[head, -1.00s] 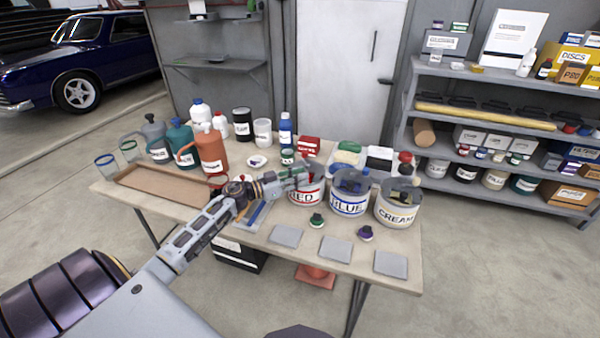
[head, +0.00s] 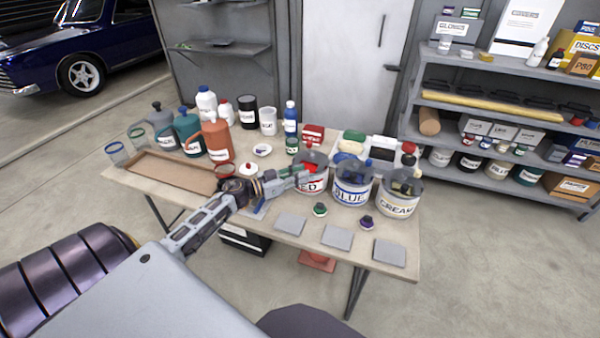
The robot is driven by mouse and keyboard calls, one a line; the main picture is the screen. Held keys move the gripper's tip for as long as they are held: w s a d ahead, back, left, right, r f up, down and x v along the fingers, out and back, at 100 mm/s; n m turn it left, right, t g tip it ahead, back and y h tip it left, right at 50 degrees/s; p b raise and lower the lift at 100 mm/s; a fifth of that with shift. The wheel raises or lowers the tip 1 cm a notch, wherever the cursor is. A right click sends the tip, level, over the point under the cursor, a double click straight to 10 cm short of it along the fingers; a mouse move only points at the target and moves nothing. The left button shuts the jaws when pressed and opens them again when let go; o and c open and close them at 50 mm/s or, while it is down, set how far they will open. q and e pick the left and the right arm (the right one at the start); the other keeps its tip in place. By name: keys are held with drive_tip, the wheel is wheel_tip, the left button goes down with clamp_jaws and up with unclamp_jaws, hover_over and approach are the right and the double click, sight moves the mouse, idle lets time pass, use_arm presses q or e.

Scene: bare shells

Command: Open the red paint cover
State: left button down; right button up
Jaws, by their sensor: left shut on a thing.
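The red paint tin (head: 313,187) stands on the workbench, a pale tin with a red-lettered label, partly covered by my left gripper. Its grey top (head: 314,156) shows behind the gripper, with a red patch by the fingertips. My left gripper (head: 303,179) reaches in from the left at the tin's upper left side and is shut on the red paint cover. The fingers hide the grip, and I cannot tell whether the cover is seated or lifted. My right gripper is not in view.
The blue tin (head: 352,192) and cream tin (head: 398,199) stand close on the right. Small green (head: 320,209) and purple (head: 366,222) pots and grey pads (head: 337,237) lie in front. Several bottles and a wooden tray (head: 170,172) are on the left.

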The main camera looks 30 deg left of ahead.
use_arm(q)
drive_tip(key=c, duration=1.3)
unclamp_jaws()
drive_tip(key=shift+v, duration=6)
drive_tip(key=shift+f, duration=0.1)
drive_tip(key=shift+w, duration=0.1)
